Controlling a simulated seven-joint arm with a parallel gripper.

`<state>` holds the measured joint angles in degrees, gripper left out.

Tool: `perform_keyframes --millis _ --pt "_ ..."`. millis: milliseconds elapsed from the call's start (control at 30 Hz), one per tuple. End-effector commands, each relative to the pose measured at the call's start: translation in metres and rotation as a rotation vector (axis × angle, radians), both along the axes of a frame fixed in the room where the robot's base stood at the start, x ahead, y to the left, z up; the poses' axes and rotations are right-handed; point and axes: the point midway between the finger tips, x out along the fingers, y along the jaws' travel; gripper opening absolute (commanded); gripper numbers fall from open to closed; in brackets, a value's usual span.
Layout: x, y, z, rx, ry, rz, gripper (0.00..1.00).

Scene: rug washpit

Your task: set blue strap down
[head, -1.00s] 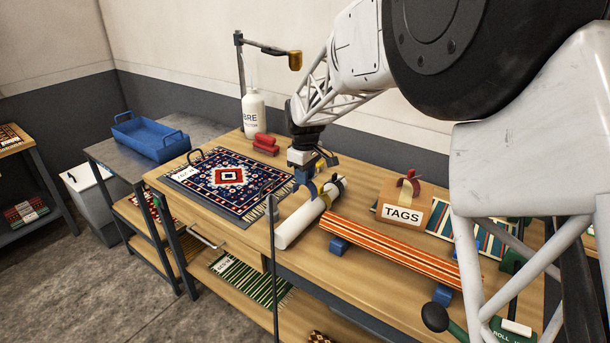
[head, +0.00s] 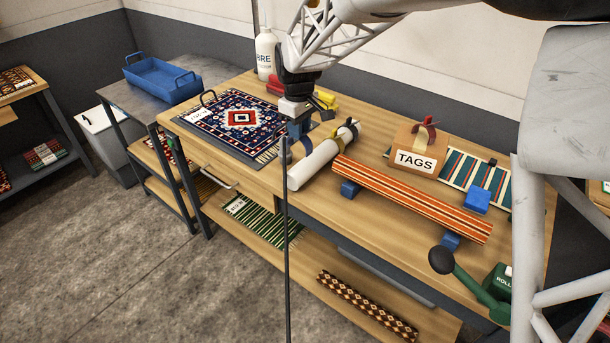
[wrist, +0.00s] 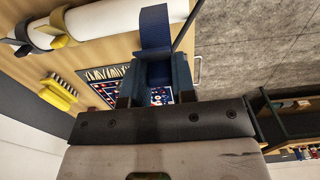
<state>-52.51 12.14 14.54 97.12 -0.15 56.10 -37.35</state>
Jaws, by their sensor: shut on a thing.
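My gripper (head: 298,130) is above the workbench, at the left side of a white roll (head: 316,166). It is shut on the blue strap (wrist: 155,30), a curved band standing out beyond the fingers in the wrist view. In the head view the strap (head: 306,147) shows small, just below the fingers and by the roll. I cannot tell whether it touches the roll. A grey strap (wrist: 22,32) and a yellow strap (wrist: 61,28) are around the roll's far part.
A patterned navy rug (head: 238,121) lies left of my gripper. A striped orange rug (head: 410,198) rests on blue blocks to the right. A thin dark post (head: 286,240) rises in front.

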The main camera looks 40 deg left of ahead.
Motion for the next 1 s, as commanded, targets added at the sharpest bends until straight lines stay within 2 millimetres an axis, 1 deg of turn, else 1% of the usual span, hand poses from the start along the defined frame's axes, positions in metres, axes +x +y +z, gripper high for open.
perform_keyframes --millis 167,267,600,700,1000 --pt "0.0 0.0 -0.002 0.0 0.0 0.0 0.0" --pt "0.0 0.0 -0.009 -0.001 0.0 0.0 0.0" --pt "0.0 0.0 -0.053 -0.001 0.001 0.0 0.0" --pt "0.0 0.0 -0.06 -0.001 0.001 0.0 0.0" --pt "0.0 0.0 -0.063 0.0 0.0 0.0 0.0"
